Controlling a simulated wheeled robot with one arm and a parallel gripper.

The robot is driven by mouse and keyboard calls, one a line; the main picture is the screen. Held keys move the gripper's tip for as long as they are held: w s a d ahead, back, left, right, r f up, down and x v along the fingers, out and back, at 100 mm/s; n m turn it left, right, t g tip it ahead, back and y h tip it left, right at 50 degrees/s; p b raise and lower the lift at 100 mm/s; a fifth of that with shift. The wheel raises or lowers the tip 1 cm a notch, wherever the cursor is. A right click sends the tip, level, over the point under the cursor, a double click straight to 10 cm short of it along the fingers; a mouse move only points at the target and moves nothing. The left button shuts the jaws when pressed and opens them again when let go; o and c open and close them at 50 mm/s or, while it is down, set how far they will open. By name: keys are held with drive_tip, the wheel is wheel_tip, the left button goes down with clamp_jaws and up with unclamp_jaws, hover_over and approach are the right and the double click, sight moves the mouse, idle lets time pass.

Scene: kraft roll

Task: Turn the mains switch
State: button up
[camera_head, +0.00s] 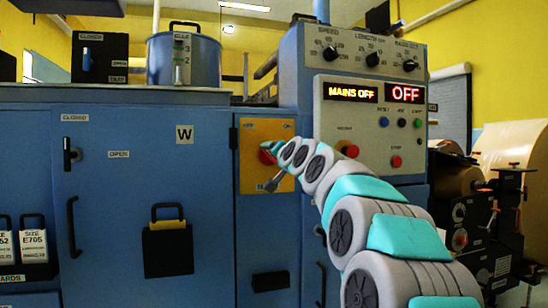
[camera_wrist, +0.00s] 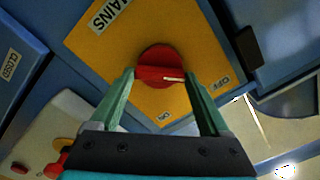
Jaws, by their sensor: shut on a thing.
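The mains switch is a round red knob (camera_wrist: 160,58) on a yellow plate (camera_wrist: 95,55) marked MAINS, with OFF and ON labels. The knob's white pointer line points towards the OFF label (camera_wrist: 224,82) in the wrist view; the ON label (camera_wrist: 165,117) is below the knob there. My gripper (camera_wrist: 158,75) has its green fingers shut on opposite sides of the knob. In the head view my gripper (camera_head: 271,149) reaches the yellow plate (camera_head: 262,131) and hides part of the red knob (camera_head: 266,157). The display (camera_head: 352,92) reads MAINS OFF, with OFF beside it.
Right of the plate is a white control panel (camera_head: 368,125) with buttons, below a grey dial panel (camera_head: 345,50). A blue cabinet door (camera_head: 120,210) with a black handle is at left. A paper roll (camera_head: 508,165) is at far right.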

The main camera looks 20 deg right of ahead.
drive_tip(key=o, duration=1.2)
drive_tip(key=shift+s, duration=0.1)
drive_tip(key=s, duration=0.7)
drive_tip(key=shift+s, duration=0.3)
